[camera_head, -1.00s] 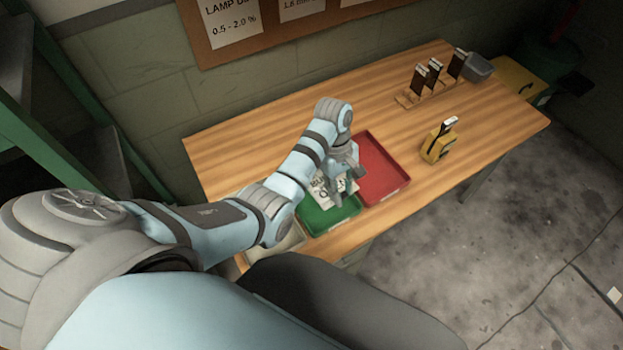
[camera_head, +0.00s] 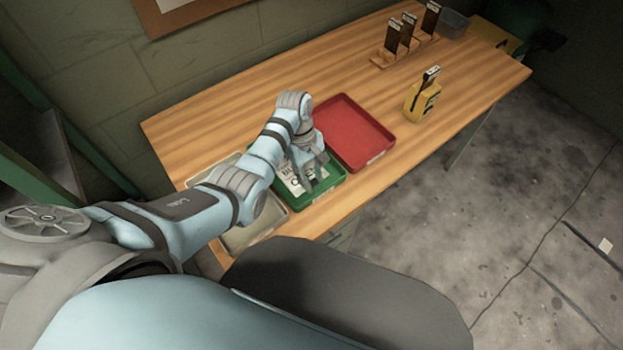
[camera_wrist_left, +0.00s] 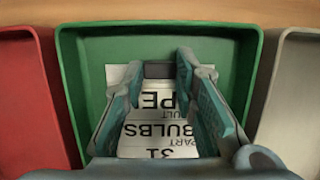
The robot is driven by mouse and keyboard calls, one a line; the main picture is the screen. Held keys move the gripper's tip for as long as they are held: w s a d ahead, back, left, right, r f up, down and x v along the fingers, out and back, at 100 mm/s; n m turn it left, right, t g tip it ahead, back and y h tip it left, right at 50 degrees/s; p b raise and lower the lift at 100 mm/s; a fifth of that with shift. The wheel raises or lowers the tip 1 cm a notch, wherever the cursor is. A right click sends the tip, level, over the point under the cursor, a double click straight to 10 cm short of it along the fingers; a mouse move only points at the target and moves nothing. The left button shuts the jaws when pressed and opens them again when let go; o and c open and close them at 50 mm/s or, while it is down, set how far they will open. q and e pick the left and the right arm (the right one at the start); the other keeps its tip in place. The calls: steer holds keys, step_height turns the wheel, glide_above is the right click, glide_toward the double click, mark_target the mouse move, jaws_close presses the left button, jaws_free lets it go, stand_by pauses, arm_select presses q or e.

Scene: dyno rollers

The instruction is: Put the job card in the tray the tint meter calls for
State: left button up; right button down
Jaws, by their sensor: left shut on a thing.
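My left gripper (camera_head: 314,172) is over the green tray (camera_head: 327,187), pointing down, shut on the job card (camera_head: 289,182). The card is white with black print; parts of the words "BULBS" and "31" show in the left wrist view (camera_wrist_left: 160,132). A dark piece at its edge lies between the fingertips. The card is within the green tray's outline; I cannot tell whether it touches the floor. The red tray (camera_head: 352,142) is to the right, the beige tray (camera_head: 242,238) to the left. The yellow tint meter (camera_head: 421,100) stands upright farther right; its reading is not legible.
A wooden rack (camera_head: 405,57) with several dark sample plates stands at the back right beside a grey bin (camera_head: 454,22). The wooden table (camera_head: 210,120) is clear behind the trays and around the meter. A wall stands behind the table.

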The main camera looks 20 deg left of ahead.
arm_select(q)
steer(key=shift+w, duration=0.1)
steer(key=o, duration=1)
steer(key=shift+c, duration=0.2)
steer(key=p+v, duration=0.3)
steer(key=v, duration=0.9)
